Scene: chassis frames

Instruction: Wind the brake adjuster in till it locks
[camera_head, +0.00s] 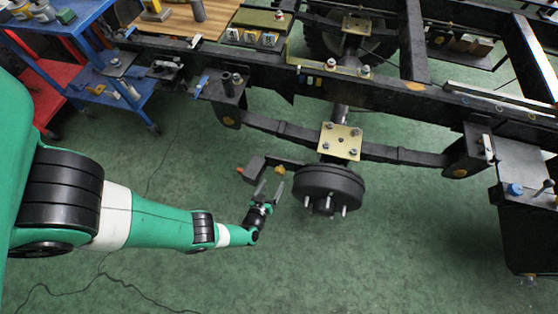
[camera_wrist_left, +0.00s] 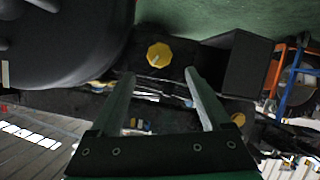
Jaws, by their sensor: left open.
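The brake adjuster appears to be the yellow knob (camera_head: 280,170) beside the black brake drum (camera_head: 330,186). In the left wrist view the knob (camera_wrist_left: 159,54) is faceted and yellow, with a pale mark on its face. My left gripper (camera_head: 270,187) is open and empty, just short of the knob. In the left wrist view its two fingers (camera_wrist_left: 158,75) are spread, and the knob shows between and beyond the tips, not gripped. The drum (camera_wrist_left: 60,45) fills the upper left there. My right gripper is in neither view.
A dark box-shaped block (camera_head: 256,169) with a small orange part (camera_head: 239,170) sits left of the knob. The black chassis rail (camera_head: 400,100) and leaf spring (camera_head: 285,130) lie behind. A blue trolley (camera_head: 80,70) stands at upper left. Green floor (camera_head: 370,270) is clear in front.

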